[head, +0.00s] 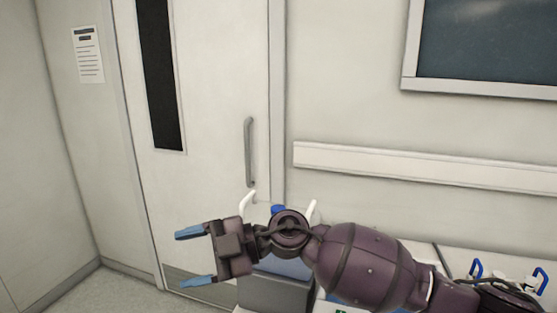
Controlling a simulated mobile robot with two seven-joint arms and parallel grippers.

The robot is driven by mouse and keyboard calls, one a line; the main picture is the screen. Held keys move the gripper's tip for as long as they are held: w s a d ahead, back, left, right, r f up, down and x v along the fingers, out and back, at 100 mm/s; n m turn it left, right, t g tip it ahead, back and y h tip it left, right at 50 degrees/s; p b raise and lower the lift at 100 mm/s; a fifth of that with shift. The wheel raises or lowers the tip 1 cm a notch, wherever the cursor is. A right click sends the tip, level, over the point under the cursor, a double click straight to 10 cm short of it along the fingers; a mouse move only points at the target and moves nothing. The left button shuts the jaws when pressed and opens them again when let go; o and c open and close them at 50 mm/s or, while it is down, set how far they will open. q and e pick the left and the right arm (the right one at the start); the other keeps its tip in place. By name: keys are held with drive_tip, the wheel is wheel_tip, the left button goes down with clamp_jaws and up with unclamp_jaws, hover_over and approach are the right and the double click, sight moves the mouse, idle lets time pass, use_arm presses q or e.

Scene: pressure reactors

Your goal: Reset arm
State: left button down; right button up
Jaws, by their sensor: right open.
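My right arm comes in from the lower right, with its dark purple links stretched toward the left. My right gripper (190,258) is at its end, in the lower middle-left of the head view. Its two blue-tipped fingers are spread wide apart and point left. Nothing is between them. The gripper is in front of the lower part of the white door, left of a grey box-like unit (275,290). My left gripper is not in view.
A white door (215,90) with a grey handle (249,150) stands behind. A white wall rail (420,168) runs right of it. A bench top with blue-handled fittings (476,269) lies at lower right, partly hidden by my arm. Floor (105,290) shows clear at lower left.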

drive_tip(key=w+d+m+t+y, duration=0.2)
drive_tip(key=w+d+m+t, duration=0.2)
drive_tip(key=d+m+t, duration=1)
drive_tip(key=d+f+m+t+h, duration=0.7)
drive_tip(key=d+f+m+h, duration=0.5)
drive_tip(key=h, duration=0.3)
drive_tip(key=s+d+f+m+g+h, duration=0.4)
drive_tip(key=s+d+f+g, duration=0.3)
drive_tip(key=s+d+f, duration=0.4)
drive_tip(key=s+d+f+g, duration=0.2)
drive_tip(key=s+g, duration=0.1)
drive_tip(key=s, duration=0.5)
drive_tip(key=s+d+f+g, duration=0.2)
drive_tip(key=s+d+g, duration=0.1)
drive_tip(key=s, duration=0.6)
drive_tip(key=w+f+n+t, duration=0.1)
drive_tip(key=w+f+t, duration=0.6)
drive_tip(key=f, duration=0.3)
drive_tip(key=shift+w+a+f+t+y, duration=0.15)
drive_tip(key=shift+w+t+y, duration=0.15)
drive_tip(key=shift+w, duration=0.1)
